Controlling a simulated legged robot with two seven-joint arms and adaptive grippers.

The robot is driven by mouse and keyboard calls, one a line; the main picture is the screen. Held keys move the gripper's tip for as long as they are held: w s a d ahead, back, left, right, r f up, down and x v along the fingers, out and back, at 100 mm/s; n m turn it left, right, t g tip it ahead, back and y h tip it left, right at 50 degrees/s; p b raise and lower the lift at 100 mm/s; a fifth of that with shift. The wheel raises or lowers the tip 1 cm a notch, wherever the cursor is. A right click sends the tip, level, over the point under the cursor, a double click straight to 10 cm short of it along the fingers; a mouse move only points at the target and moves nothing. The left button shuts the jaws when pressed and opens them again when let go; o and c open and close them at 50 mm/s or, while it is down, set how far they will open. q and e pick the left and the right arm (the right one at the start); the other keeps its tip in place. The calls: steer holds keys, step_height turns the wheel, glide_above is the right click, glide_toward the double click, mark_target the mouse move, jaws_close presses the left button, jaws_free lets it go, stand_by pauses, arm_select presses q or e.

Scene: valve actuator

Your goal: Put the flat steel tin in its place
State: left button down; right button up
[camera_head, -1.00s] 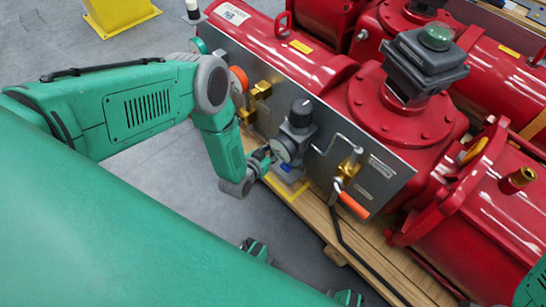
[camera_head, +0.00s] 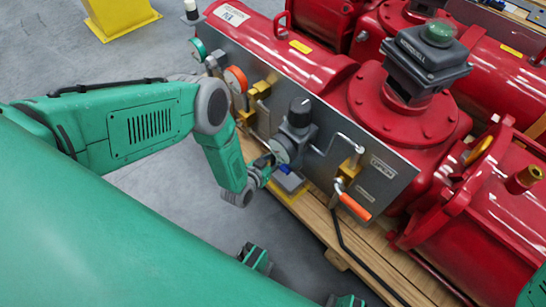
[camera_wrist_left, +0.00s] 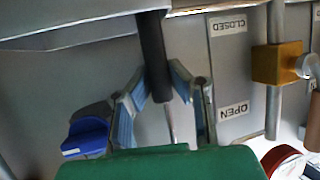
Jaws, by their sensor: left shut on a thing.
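The flat steel tin (camera_head: 290,183) is a small grey slab just above or on a yellow-marked patch (camera_head: 293,197) at the pallet's near edge; whether it touches the patch cannot be told. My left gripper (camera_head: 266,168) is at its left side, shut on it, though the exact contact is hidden. In the left wrist view, the gripper's pads (camera_wrist_left: 162,92) close in from both sides near a dark cylinder (camera_wrist_left: 155,60). A grey flat surface, probably the tin (camera_wrist_left: 75,32), spans the top left there. My right gripper cannot be made out.
A blue handle (camera_wrist_left: 87,137) shows in the left wrist view. Red actuators (camera_head: 405,115) stand behind.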

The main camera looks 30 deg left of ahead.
arm_select(q)
steer(key=c, duration=1.8)
jaws_free()
steer(key=shift+w+r, duration=0.1)
steer(key=shift+r, duration=0.2)
steer(key=d+p+v, duration=0.1)
steer(key=p+v, duration=0.4)
steer(key=v, duration=0.7)
steer(key=shift+a+r, duration=0.25)
steer(key=shift+a, duration=0.25)
steer(key=shift+d, duration=0.1)
